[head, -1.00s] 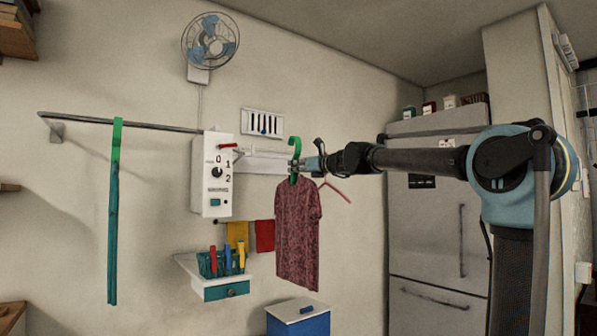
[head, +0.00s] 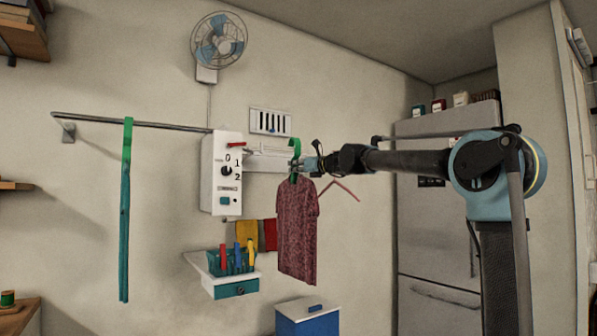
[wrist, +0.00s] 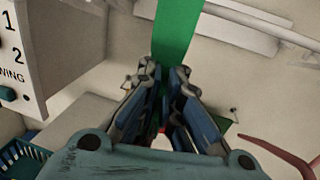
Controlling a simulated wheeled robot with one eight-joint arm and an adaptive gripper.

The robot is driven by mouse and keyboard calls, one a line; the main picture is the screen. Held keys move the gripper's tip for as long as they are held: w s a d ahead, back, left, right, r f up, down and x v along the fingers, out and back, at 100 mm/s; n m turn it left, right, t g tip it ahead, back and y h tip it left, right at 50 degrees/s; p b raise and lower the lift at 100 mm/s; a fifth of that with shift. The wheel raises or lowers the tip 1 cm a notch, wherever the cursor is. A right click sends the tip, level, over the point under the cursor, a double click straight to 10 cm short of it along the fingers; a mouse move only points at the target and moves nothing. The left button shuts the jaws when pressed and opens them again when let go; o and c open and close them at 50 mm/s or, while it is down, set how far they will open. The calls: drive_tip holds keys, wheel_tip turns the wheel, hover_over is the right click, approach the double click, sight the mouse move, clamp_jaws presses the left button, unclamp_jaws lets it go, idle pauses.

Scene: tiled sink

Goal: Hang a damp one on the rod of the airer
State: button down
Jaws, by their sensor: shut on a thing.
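A dark red patterned shirt (head: 297,230) hangs from a green hanger (head: 295,148). My gripper (head: 297,168) is shut on this hanger just below its hook; the wrist view shows the green strip (wrist: 178,35) between the fingers (wrist: 172,85). The airer rod (head: 140,123) runs along the wall from a bracket at the left to the control box (head: 220,180). A teal garment (head: 124,220) on another green hanger (head: 127,135) hangs on the rod. My gripper is right of the control box, apart from the rod's visible stretch.
A wall fan (head: 218,42) is above the box. A small shelf (head: 235,291) with a teal basket (head: 225,262) juts out below it. Yellow (head: 247,234) and red (head: 270,235) cloths hang behind the shirt. A pink hanger (head: 342,188) is right of my gripper. The rod between teal garment and box is bare.

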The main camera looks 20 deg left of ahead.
drive_tip(key=shift+f, duration=1.4)
drive_tip(key=c, duration=1.7)
unclamp_jaws()
drive_tip(key=shift+d, duration=0.1)
